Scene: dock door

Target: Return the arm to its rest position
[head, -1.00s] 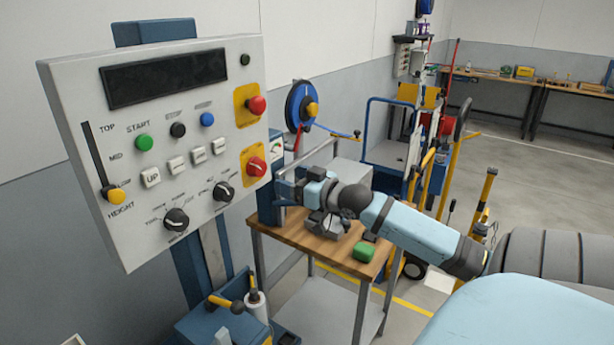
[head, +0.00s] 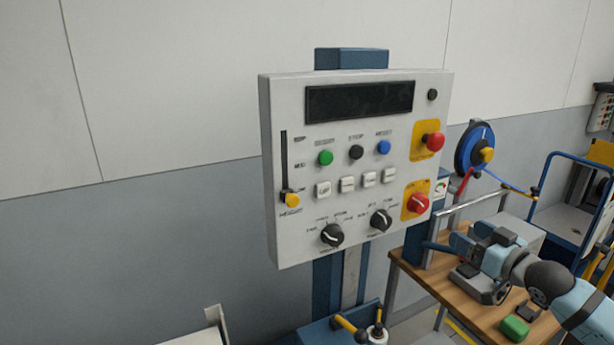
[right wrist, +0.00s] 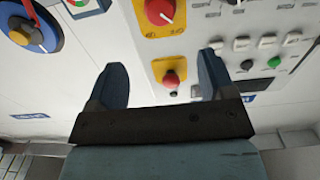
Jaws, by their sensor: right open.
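My right gripper (head: 447,241) is to the right of the lower right corner of the control panel (head: 290,120) in the head view. In the right wrist view its two blue fingers (right wrist: 160,78) stand wide apart with nothing held. A red push button on a yellow plate (right wrist: 170,80) shows in the gap between them, apart from the fingers. My right arm still reaches in from the right over the wooden bench. My left gripper is not in view.
The wooden bench (head: 440,285) below my right arm carries a green block (head: 514,328). A blue reel (head: 474,148) hangs on the wall behind. A railed blue cart (head: 560,225) stands at the right. A bare wall fills the left.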

